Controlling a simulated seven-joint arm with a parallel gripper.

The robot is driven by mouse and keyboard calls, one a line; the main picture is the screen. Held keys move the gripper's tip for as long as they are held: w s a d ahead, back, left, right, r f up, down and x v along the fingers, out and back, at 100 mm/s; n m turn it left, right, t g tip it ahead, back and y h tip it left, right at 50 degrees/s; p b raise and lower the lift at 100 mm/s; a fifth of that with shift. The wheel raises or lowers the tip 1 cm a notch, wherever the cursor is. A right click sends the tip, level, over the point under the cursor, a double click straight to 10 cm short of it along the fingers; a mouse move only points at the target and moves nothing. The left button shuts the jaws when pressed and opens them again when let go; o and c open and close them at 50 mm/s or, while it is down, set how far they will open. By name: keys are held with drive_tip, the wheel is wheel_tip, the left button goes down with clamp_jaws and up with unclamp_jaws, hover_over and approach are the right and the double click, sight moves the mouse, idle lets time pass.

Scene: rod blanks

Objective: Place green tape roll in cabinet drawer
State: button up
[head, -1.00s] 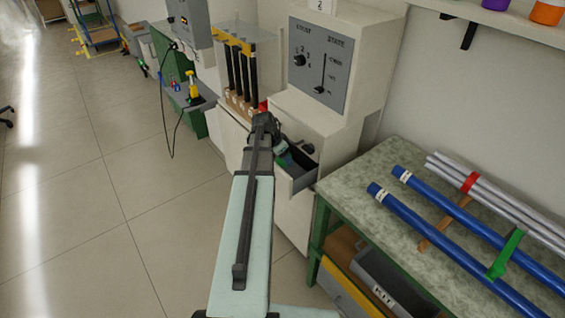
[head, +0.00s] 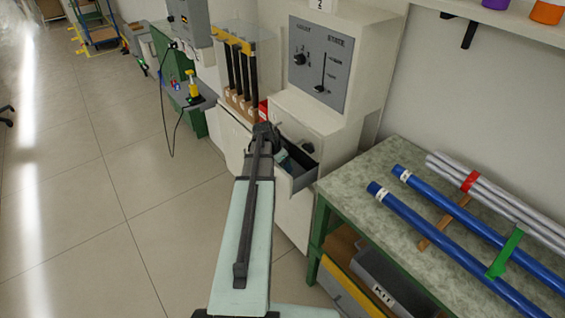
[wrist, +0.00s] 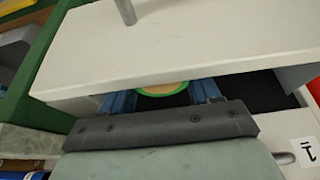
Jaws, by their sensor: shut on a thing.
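The green tape roll (wrist: 160,91) has a green rim and a tan middle. It shows in the wrist view between the two blue fingers of my gripper (wrist: 163,96), which is shut on it. The roll and fingers are over the dark interior of the open cabinet drawer (head: 305,178); whether the roll touches the bottom I cannot tell. In the head view my gripper (head: 282,158) is at the drawer's left side, and my arm hides the roll. The pale cabinet (head: 366,65) carries a grey panel with a knob and a slider.
In the wrist view a pale surface with a metal post (wrist: 125,12) lies close above the fingers. A workbench (head: 375,155) with blue tubes (head: 440,240) and grey rods stands right of the drawer. Open floor (head: 90,210) lies to the left.

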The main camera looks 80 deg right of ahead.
drive_tip(key=o, duration=1)
drive_tip(key=shift+o, duration=0.2)
drive_tip(key=shift+r, duration=0.45)
drive_tip(key=v, duration=1.2)
drive_tip(key=shift+r, duration=0.1)
